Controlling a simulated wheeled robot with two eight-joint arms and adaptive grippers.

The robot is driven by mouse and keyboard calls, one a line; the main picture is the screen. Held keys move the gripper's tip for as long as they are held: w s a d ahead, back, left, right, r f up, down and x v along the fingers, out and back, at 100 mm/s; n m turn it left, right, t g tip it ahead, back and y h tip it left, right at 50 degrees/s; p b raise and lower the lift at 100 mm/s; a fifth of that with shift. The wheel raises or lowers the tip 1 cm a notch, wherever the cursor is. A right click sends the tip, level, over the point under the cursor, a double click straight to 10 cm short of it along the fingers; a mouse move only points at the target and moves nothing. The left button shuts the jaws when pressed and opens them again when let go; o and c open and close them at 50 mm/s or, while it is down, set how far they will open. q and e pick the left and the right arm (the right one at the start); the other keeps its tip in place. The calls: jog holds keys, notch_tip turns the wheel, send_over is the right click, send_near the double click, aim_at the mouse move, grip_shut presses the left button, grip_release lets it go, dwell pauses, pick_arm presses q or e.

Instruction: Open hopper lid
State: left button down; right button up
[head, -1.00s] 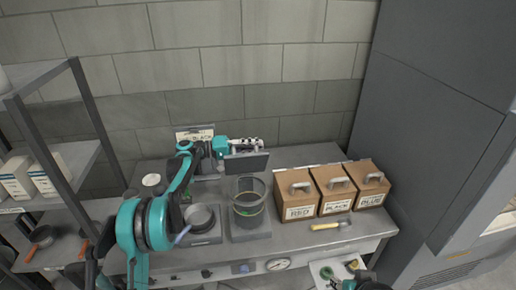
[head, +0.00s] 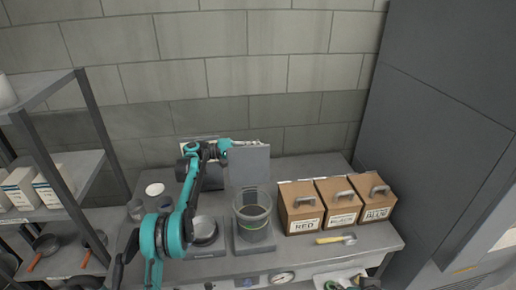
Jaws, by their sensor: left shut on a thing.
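My left arm reaches in from the left, behind the hopper. My left gripper (head: 246,143) is at the lid's top edge, shut on the lid; its fingertips are partly hidden behind the panel. A bit of my right arm shows at the bottom edge, but its gripper's fingers are not visible.
Three brown boxes with handles, one labelled RED (head: 301,209), stand right of the hopper. A yellow-handled tool (head: 336,239) lies in front of them. A dark round pan (head: 204,231) is left of the hopper. A shelf (head: 82,185) stands at the left.

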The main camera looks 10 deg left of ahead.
pick_arm(q)
jog(key=shift+a, duration=0.1)
dwell(0.3)
jog(key=c, duration=1.5)
grip_release()
jog(key=v, duration=1.2)
jog(key=shift+a, duration=0.1)
jog(key=shift+a, duration=0.1)
